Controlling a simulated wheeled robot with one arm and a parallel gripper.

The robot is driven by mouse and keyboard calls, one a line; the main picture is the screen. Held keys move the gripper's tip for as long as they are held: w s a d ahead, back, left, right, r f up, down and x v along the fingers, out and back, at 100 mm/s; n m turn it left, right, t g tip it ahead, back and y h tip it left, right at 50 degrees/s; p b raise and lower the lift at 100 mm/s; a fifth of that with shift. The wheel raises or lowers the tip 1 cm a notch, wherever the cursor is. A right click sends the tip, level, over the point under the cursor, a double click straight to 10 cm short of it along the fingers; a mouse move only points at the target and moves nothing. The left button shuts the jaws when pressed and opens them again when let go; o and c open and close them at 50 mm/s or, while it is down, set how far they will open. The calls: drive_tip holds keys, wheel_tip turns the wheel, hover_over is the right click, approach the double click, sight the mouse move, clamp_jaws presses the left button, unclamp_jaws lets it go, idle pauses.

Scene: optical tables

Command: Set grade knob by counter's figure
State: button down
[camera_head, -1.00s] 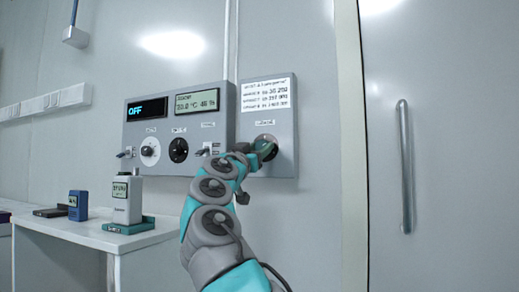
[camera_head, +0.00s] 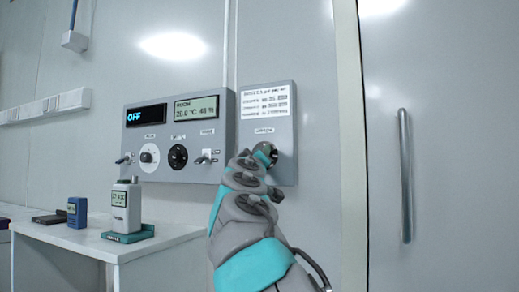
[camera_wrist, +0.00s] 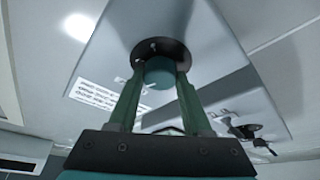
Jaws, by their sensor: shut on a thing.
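The grade knob (camera_wrist: 159,71) is a teal cylinder on a round black dial on the grey right-hand wall panel (camera_head: 285,141). My gripper (camera_wrist: 159,84) has one green finger on each side of the knob and is shut on it. In the head view, my wrist covers most of the knob, and a dark part of the dial (camera_head: 271,151) shows. Its pointer setting cannot be read. A white card (camera_head: 265,101) with several printed lines is above the dial. The counter (camera_head: 125,205), white with a small display, stands in a green base on the table; its figure is too small to read surely.
The left panel (camera_head: 192,162) carries an "OFF" display (camera_head: 147,114), a room display (camera_head: 196,107), a white knob (camera_head: 149,154), a black knob (camera_head: 178,156) and switches. A blue device (camera_head: 77,212) stands on the white table (camera_head: 75,238). A door handle (camera_head: 405,175) is at right.

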drive_tip(key=shift+r+n+g+y+p, duration=0.1)
drive_tip(key=shift+n+g+y+p, duration=0.25)
drive_tip(key=shift+n+p, duration=0.95)
drive_tip(key=shift+n+g+y+p, duration=0.15)
drive_tip(key=shift+n+y+p, duration=0.4)
drive_tip(key=shift+n+p, duration=0.7)
drive_tip(key=shift+c, duration=1.7)
unclamp_jaws()
drive_tip(key=shift+s, duration=0.1)
drive_tip(key=b+v, duration=0.1)
drive_tip(key=v, duration=0.6)
drive_tip(key=shift+s, duration=0.4)
